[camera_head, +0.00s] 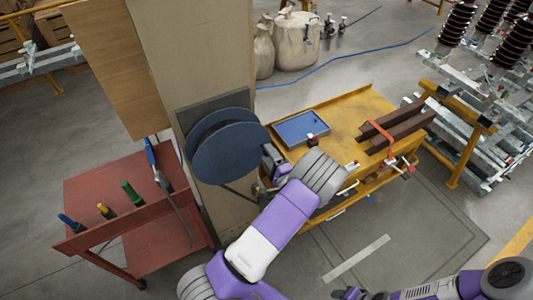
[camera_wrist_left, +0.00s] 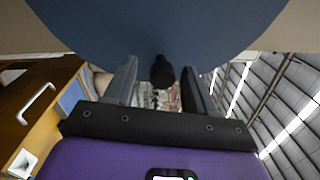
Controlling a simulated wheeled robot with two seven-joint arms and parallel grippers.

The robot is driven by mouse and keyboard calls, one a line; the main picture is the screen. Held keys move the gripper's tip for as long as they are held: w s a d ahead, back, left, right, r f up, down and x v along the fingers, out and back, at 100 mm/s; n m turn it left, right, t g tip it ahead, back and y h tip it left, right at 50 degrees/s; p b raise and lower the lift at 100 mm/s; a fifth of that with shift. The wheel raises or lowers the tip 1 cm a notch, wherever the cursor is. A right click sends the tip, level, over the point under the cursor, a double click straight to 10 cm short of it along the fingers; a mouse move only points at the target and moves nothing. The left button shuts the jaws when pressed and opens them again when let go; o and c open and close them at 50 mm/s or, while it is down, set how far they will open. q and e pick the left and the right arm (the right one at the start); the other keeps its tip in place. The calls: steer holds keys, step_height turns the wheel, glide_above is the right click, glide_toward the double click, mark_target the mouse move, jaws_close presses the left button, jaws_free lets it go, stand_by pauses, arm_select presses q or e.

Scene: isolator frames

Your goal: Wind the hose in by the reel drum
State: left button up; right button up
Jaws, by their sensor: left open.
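The reel drum (camera_head: 238,153) is a dark blue disc on the side of a beige column in the head view. It also fills the top of the left wrist view (camera_wrist_left: 100,25). A black knob (camera_wrist_left: 162,72) stands out at the drum's lower edge. My left gripper (camera_head: 270,162) is at the drum's right edge. In the wrist view its fingers (camera_wrist_left: 160,85) are open, one on each side of the knob, with gaps visible. The blue hose (camera_head: 340,57) lies across the floor behind the column. My right gripper (camera_head: 348,293) is low at the bottom edge, its fingers too small to judge.
A yellow bench (camera_head: 345,108) with a blue tray (camera_head: 300,128) and brown bars (camera_head: 395,130) stands right of the drum. A red cart (camera_head: 110,185) with several tools stands left of the column (camera_head: 165,60). Insulator racks (camera_head: 470,120) stand far right.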

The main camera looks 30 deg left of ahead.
arm_select(q)
steer(key=v, duration=0.6)
steer(key=shift+b, duration=0.35)
steer(key=shift+a, duration=0.1)
